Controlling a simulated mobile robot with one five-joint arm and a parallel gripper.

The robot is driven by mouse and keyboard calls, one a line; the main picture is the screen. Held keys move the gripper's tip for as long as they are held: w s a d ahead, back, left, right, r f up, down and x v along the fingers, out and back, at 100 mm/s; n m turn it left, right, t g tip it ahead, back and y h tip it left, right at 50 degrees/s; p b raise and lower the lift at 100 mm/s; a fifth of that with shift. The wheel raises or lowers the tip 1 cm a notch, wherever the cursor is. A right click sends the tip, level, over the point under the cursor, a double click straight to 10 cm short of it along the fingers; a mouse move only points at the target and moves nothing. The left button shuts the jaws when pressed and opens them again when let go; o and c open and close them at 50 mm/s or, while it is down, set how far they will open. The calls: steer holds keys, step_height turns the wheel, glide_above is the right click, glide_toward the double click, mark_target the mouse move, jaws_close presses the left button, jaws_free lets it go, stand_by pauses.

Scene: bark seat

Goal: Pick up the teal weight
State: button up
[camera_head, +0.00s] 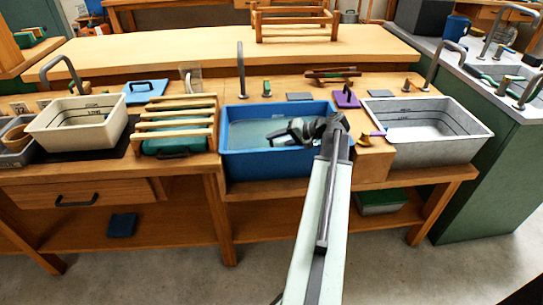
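I cannot make out the teal weight for certain. A dark teal object (172,146) sits under the slatted wooden rack (178,113) on the bench, mostly covered by the slats; I cannot tell if it is the weight. My arm reaches up from the lower middle of the picture. My gripper (282,135) is over the blue basin (240,165), pointing left. It is dark and small here, so I cannot tell whether its fingers are open or whether anything is between them. Part of the basin's inside is hidden behind it.
A cream basin (77,122) stands left and a grey basin (450,140) right. A wooden block (372,160) sits between the blue and grey basins. A blue handled plate (145,91) and a purple handled piece (346,97) lie behind. Taps rise along the back.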

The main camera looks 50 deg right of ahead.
steer(key=shift+w, duration=0.1)
jaws_close()
stand_by(1.3)
